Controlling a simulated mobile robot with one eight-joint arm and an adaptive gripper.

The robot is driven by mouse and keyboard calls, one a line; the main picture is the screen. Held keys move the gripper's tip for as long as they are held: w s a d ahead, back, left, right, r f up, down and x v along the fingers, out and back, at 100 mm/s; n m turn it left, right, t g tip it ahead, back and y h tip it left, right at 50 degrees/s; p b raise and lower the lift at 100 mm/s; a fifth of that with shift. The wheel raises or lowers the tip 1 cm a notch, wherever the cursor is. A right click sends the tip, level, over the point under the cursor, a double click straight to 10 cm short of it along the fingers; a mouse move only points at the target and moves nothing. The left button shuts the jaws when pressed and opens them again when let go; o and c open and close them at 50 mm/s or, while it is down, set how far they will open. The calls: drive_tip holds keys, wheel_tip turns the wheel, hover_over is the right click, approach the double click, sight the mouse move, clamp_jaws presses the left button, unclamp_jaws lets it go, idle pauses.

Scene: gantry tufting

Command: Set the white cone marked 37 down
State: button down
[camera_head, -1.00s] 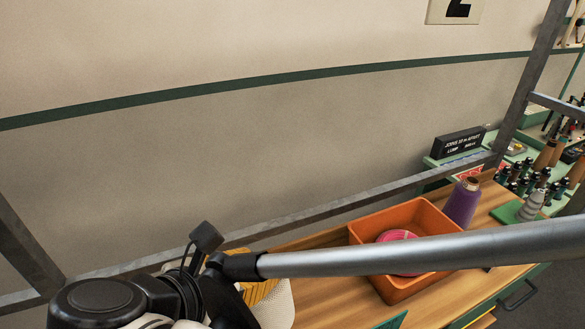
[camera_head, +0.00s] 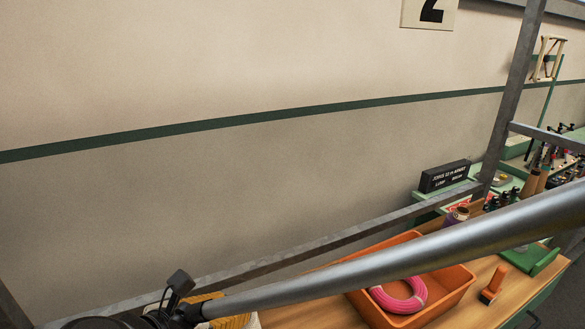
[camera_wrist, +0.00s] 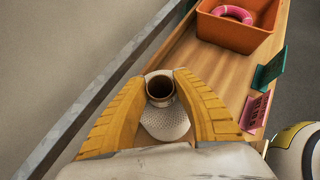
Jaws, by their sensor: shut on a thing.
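The white cone (camera_wrist: 165,122) is between the yellow fingers of my gripper (camera_wrist: 160,80) in the wrist view. Its brown tube end (camera_wrist: 160,88) faces the camera. My gripper is shut on it, with a finger on either side. The cone is over the wooden bench (camera_wrist: 198,75); I cannot tell whether its base touches the wood. The mark 37 does not show. In the head view my gripper (camera_head: 232,321) is cut off at the bottom edge, and the cone is almost wholly out of sight.
An orange bin (camera_head: 458,296) with a pink coil (camera_head: 410,298) stands further along the bench. A grey metal rail (camera_wrist: 100,92) runs along the left side. A purple cone (camera_head: 452,221) is partly hidden behind my arm.

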drive_tip(key=c, duration=1.1)
unclamp_jaws()
drive_tip(key=shift+o, duration=0.2)
drive_tip(key=shift+s+a+r, duration=0.1)
drive_tip(key=shift+s+r, duration=0.05)
drive_tip(key=shift+r, duration=0.1)
drive_tip(key=p+v, duration=0.5)
drive_tip(key=v, duration=0.6)
drive_tip(key=shift+s+a, duration=0.2)
drive_tip(key=shift+s, duration=0.05)
drive_tip(key=shift+r, duration=0.15)
